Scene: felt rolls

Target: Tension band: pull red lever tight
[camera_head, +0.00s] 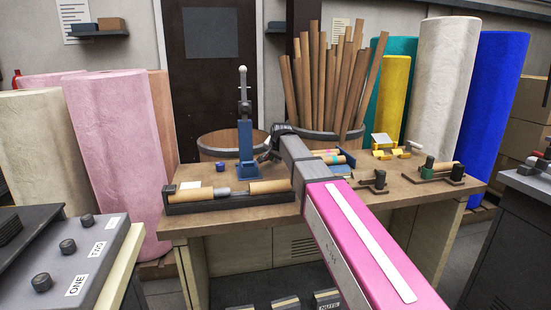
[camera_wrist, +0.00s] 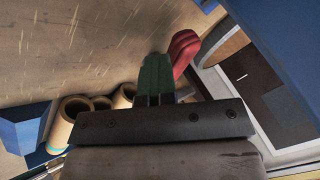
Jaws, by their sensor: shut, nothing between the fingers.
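In the wrist view my gripper (camera_wrist: 154,72) has its green fingers pressed together with nothing between them. A red lever-like piece (camera_wrist: 183,50) stands just to the right of the fingertips, close beside them; I cannot tell whether they touch. In the head view my gripper (camera_head: 266,154) is over the workbench (camera_head: 235,212), just right of a blue upright stand (camera_head: 245,138). The red lever does not show clearly in the head view. I cannot make out the band in either view.
A dark tray with cardboard tubes (camera_head: 192,195) lies at the bench's front left. Dark fixtures (camera_head: 374,183) and a yellow device (camera_head: 385,150) stand to the right. Cardboard rolls (camera_wrist: 70,110) and a blue block (camera_wrist: 22,128) lie left of my fingers in the wrist view.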

